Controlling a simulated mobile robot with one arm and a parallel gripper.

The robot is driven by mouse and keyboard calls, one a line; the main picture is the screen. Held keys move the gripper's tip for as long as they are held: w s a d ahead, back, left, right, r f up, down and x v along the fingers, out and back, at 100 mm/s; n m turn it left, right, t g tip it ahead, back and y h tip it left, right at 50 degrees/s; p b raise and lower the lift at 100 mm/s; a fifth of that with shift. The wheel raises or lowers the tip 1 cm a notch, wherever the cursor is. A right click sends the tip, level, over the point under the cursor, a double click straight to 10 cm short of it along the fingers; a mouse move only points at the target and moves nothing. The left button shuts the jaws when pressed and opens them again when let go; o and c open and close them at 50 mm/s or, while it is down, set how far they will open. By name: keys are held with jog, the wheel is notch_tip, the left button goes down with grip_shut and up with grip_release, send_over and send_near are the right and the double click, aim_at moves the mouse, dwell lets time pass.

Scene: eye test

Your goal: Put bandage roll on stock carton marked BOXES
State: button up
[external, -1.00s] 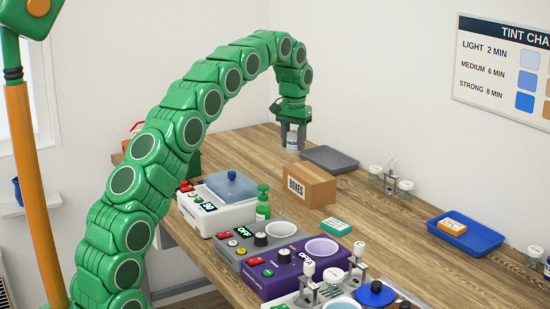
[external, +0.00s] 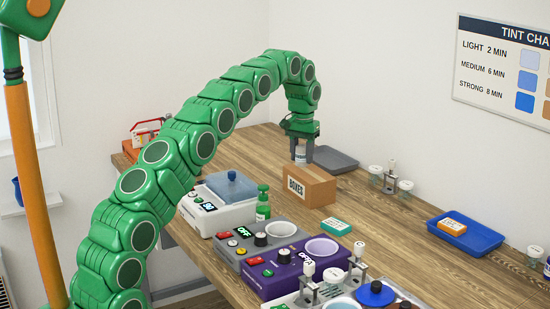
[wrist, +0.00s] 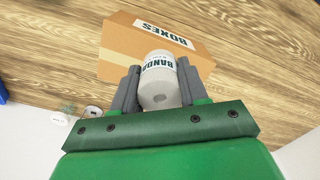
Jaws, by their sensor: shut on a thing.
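The bandage roll (wrist: 160,85), white with a dark green printed label, is between the two fingers of my gripper (wrist: 157,88) in the wrist view. My gripper (external: 301,155) is shut on it, fingers pointing down, just behind the carton in the external view. The roll (external: 300,154) shows there as a small white patch between the fingers. The stock carton marked BOXES (external: 310,187) is a closed brown box on the wooden bench. In the wrist view the carton (wrist: 118,45) lies beyond and partly behind the roll. I cannot tell whether roll and carton touch.
A grey tray (external: 333,160) lies behind the carton. A green pump bottle (external: 263,204) and white device (external: 222,212) stand left of it. A teal box (external: 336,226) lies in front. A blue tray (external: 466,238) and jars (external: 376,175) are to the right.

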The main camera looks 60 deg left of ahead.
aim_at(302, 147)
jog(key=shift+f, duration=1.4)
jog(key=shift+f, duration=0.1)
jog(key=o, duration=1)
jog(key=shift+o, duration=0.2)
jog(key=shift+r, duration=3.9)
